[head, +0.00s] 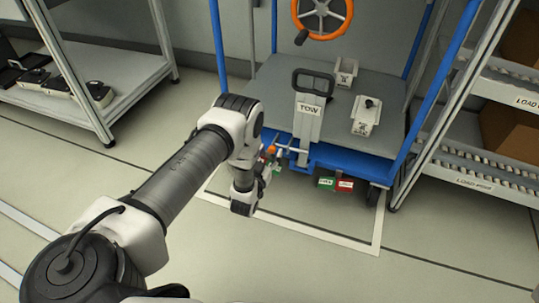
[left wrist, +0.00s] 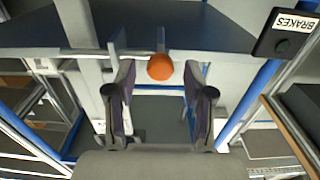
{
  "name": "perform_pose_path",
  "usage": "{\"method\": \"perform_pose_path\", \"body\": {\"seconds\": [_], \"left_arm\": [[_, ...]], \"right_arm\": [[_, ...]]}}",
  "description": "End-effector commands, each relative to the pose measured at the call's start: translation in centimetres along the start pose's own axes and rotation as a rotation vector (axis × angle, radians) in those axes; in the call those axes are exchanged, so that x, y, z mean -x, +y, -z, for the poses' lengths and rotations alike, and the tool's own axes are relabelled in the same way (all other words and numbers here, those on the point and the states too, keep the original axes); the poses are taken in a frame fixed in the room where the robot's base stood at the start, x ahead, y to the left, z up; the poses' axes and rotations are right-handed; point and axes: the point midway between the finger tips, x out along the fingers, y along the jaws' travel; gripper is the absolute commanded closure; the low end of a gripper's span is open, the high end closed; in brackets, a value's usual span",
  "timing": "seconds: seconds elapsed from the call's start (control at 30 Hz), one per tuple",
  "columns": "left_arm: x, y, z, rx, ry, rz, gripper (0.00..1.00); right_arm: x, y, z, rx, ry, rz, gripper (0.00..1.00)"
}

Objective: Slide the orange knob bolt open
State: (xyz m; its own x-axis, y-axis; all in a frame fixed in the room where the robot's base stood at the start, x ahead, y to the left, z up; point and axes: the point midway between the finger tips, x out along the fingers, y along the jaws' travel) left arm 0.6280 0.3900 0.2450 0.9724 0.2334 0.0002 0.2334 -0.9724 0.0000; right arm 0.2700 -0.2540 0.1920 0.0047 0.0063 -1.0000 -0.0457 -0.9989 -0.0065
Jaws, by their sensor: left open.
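The orange knob (head: 271,150) sits at the front of the blue cart, on a grey metal bolt (head: 292,149) below the TOW handle. In the left wrist view the round orange knob (left wrist: 160,67) shows between my two finger pads, with a gap on each side. My left gripper (head: 269,164) is open at the cart's front edge and partly hidden by its own wrist. Its fingers (left wrist: 159,78) also show spread apart in the left wrist view. I cannot tell how deep the knob lies between them. My right gripper is in neither view.
The cart deck (head: 265,85) carries the TOW handle (head: 310,105) and two small grey units. Green (head: 326,183) and red (head: 345,185) tags are at its front. Racks stand left (head: 90,130) and right (head: 470,183). The floor in front is clear.

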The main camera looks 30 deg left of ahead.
Motion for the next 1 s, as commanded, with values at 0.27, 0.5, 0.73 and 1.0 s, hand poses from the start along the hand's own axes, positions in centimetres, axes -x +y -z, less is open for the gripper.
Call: {"method": "perform_pose_path", "body": {"seconds": [0.27, 0.5, 0.73, 1.0], "left_arm": [[0.0, 0.0, 0.0, 0.000, 0.000, 0.000, 1.00], [0.0, -2.2, 0.3, -0.001, 0.000, 0.005, 1.00], [0.0, -5.4, 0.1, 0.000, 0.000, 0.003, 1.00], [0.0, -5.6, 0.0, -0.001, 0.002, 0.006, 1.00]], "right_arm": [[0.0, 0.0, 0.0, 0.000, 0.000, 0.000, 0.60], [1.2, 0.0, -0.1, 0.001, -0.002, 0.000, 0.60], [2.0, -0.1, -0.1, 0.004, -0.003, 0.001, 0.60], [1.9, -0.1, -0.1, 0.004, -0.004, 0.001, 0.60]]}}
